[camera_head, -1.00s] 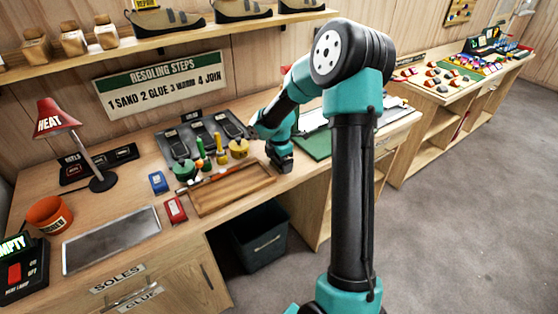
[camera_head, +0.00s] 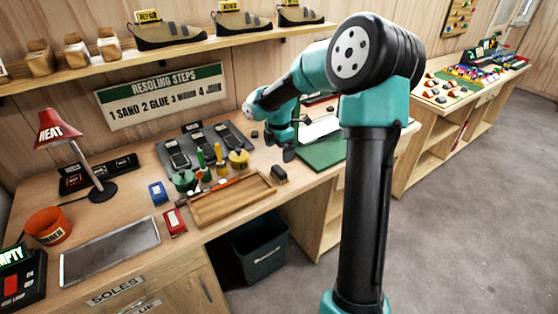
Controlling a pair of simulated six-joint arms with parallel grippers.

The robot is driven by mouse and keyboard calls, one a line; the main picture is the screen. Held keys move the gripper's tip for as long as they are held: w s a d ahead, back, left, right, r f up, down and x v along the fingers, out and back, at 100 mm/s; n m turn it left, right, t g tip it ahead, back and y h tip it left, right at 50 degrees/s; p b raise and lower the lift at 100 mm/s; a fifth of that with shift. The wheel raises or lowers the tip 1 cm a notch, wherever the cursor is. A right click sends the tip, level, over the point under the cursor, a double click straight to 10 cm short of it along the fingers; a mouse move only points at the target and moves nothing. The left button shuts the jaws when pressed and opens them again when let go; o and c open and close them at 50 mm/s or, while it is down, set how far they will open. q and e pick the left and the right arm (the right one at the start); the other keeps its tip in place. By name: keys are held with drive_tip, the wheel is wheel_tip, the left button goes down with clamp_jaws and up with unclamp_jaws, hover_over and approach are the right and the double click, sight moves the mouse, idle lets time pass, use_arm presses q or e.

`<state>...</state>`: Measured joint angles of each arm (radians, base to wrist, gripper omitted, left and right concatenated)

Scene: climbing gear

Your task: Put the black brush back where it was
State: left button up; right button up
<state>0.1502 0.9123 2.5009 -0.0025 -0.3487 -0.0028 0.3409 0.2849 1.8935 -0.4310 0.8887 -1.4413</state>
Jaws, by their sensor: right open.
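The black brush (camera_head: 279,174) is a small dark block on the workbench, just off the right end of the wooden tray (camera_head: 228,204). It looks free of any gripper. My right gripper (camera_head: 288,153) is open, a little behind and above the brush, near the left edge of the green mat (camera_head: 322,152). Its fingers are small and partly hidden by its own wrist. My left gripper is not in view.
Left of my gripper stand green and yellow pots (camera_head: 238,159) and upright tools. Behind them lies a dark tray (camera_head: 207,142) with soles. A red lamp (camera_head: 58,125) and a grey plate (camera_head: 110,250) are farther left. A dark bin (camera_head: 259,250) stands below.

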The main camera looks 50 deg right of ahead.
wheel_tip(320, 180, up, 2)
drive_tip(key=shift+r, duration=0.1)
idle(0.7)
